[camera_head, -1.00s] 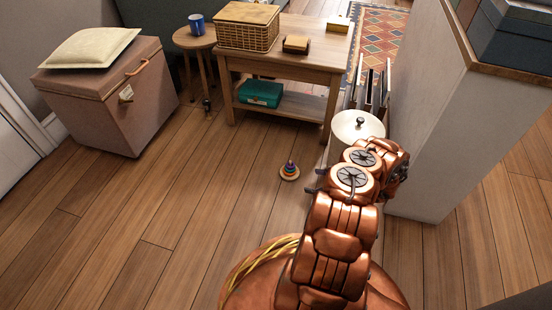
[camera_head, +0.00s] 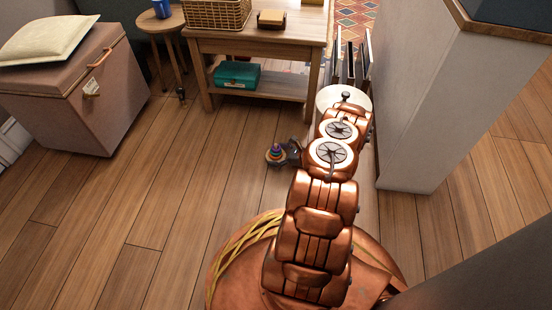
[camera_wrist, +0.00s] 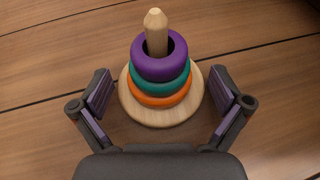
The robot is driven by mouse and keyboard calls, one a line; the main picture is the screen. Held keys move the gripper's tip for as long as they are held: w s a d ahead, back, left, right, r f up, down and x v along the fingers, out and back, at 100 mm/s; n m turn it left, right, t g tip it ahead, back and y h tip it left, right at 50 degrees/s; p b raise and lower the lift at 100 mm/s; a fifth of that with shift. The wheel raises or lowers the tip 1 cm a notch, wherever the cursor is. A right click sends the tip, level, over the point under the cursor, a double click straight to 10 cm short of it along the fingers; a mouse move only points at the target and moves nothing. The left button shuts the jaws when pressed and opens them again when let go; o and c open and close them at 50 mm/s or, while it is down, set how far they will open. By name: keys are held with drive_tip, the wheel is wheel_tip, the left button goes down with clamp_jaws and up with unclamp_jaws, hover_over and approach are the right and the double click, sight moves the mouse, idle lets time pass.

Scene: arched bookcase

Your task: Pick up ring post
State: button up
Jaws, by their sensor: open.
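The ring post (camera_wrist: 158,95) stands upright on the wooden floor in the wrist view. It has a round pale wood base, a wooden peg and stacked orange, teal and purple rings. In the head view the ring post (camera_head: 275,153) is small, left of my arm and in front of the table. My gripper (camera_wrist: 165,97) is open in the wrist view, with one finger on each side of the post and gaps to the rings. In the head view only a dark part of my gripper (camera_head: 294,152) shows, just right of the post; the rest is hidden by my arm.
A wooden table (camera_head: 255,47) with a lower shelf holding a teal box (camera_head: 236,74) stands behind the post. A pinkish chest (camera_head: 75,100) with a cushion (camera_head: 45,40) is at left. A white partition (camera_head: 430,95) rises at right. The floor left of the post is clear.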

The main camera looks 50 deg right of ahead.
drive_tip(key=shift+w+a+f, duration=0.1)
drive_tip(key=shift+w, duration=0.15)
drive_tip(key=c, duration=1.3)
drive_tip(key=shift+c, duration=0.7)
